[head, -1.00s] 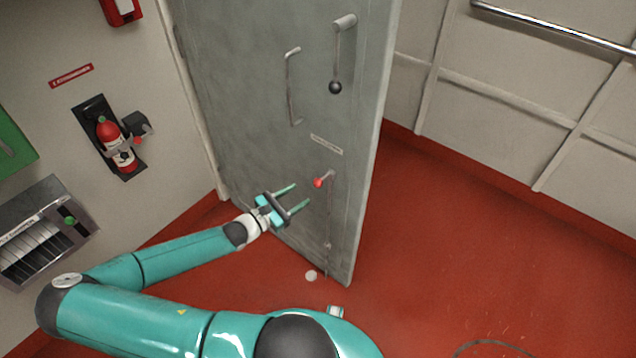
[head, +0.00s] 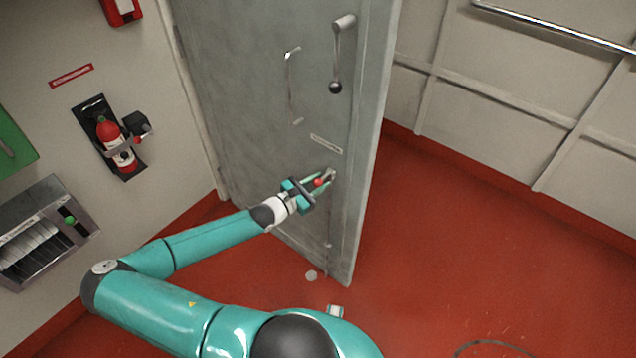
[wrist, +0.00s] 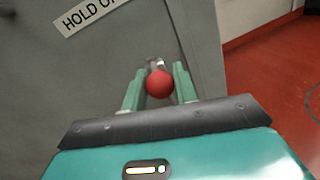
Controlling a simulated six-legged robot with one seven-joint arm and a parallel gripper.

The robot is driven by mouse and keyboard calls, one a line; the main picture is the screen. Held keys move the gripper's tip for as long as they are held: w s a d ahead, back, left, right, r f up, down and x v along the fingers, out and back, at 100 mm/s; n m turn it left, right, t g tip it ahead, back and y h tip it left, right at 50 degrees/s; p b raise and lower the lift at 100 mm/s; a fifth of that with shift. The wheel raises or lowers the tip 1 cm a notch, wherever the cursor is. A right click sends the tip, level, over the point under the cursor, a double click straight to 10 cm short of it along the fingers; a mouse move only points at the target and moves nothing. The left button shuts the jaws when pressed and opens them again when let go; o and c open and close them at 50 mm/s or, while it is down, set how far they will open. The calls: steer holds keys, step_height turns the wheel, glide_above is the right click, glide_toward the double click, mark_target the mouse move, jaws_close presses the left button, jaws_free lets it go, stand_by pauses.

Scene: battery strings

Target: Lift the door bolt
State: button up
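The door bolt's red ball knob (head: 319,182) sits on a short metal arm on the lower part of the grey door (head: 240,100). A thin vertical rod (head: 328,240) runs below it toward the door's bottom edge. My gripper (head: 320,181) is at the knob with its green fingers pointing to the door. In the wrist view the red knob (wrist: 160,84) lies between the two open fingers (wrist: 158,88). A gap shows on the knob's right; on its left the finger is very close, and I cannot tell whether it touches.
A lever with a black ball (head: 335,87) and a pull handle (head: 291,85) are higher on the door. A fire extinguisher (head: 116,145) and a grey slotted box (head: 40,235) are on the left wall.

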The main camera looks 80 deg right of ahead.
mark_target(316, 181)
jaws_close()
steer(key=shift+r, duration=2.4)
steer(key=o, duration=0.6)
jaws_free()
steer(key=shift+o, duration=0.4)
steer(key=shift+f, duration=0.1)
steer(key=shift+w, duration=0.1)
steer(key=shift+w+a, duration=0.2)
steer(key=shift+a, duration=0.1)
steer(key=v, duration=1.3)
